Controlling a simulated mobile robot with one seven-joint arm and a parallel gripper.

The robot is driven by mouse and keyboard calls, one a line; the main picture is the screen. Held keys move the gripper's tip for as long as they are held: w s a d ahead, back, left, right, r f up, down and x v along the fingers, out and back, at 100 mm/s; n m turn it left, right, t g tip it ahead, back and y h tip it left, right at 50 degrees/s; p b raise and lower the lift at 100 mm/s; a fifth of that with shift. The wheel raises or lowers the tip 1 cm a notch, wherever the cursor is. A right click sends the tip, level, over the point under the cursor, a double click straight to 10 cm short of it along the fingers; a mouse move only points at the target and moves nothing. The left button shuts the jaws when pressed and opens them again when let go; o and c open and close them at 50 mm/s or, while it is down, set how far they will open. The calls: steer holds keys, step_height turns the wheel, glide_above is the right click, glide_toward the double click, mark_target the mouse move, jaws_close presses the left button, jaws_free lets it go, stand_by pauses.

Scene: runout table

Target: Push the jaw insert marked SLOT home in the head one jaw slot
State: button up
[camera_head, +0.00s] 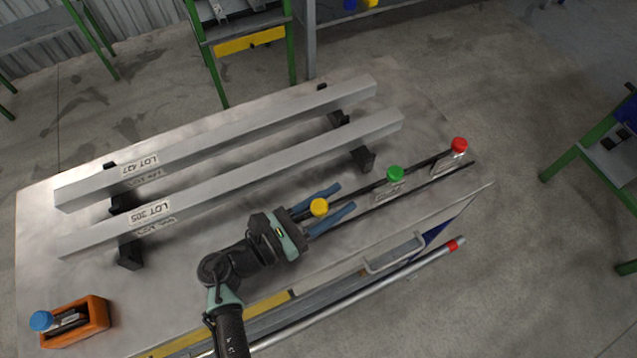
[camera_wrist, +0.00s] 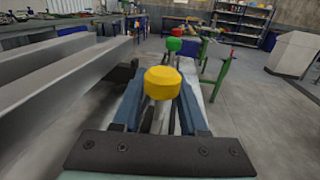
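A yellow-capped post (camera_head: 319,207) stands near the front edge of the table; its cap also shows in the wrist view (camera_wrist: 162,83). My gripper (camera_head: 346,197) reaches along the table with its two blue fingers apart, one on each side of the yellow cap in the picture. I cannot tell whether either finger touches anything below the cap. Green (camera_head: 395,173) and red (camera_head: 459,145) caps stand further along the same dark rails, with small labels beside them. No SLOT marking can be read, and the jaw slot by the yellow cap is hidden by my gripper.
Two long grey bars marked LOT 427 (camera_head: 220,143) and LOT 305 (camera_head: 240,183) lie on black supports behind my gripper. An orange box (camera_head: 99,310) with a blue-capped item is at the lower left. A handle (camera_head: 395,257) and pipe (camera_head: 365,289) run along the front edge.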

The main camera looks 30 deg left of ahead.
jaws_close()
stand_by(1.0)
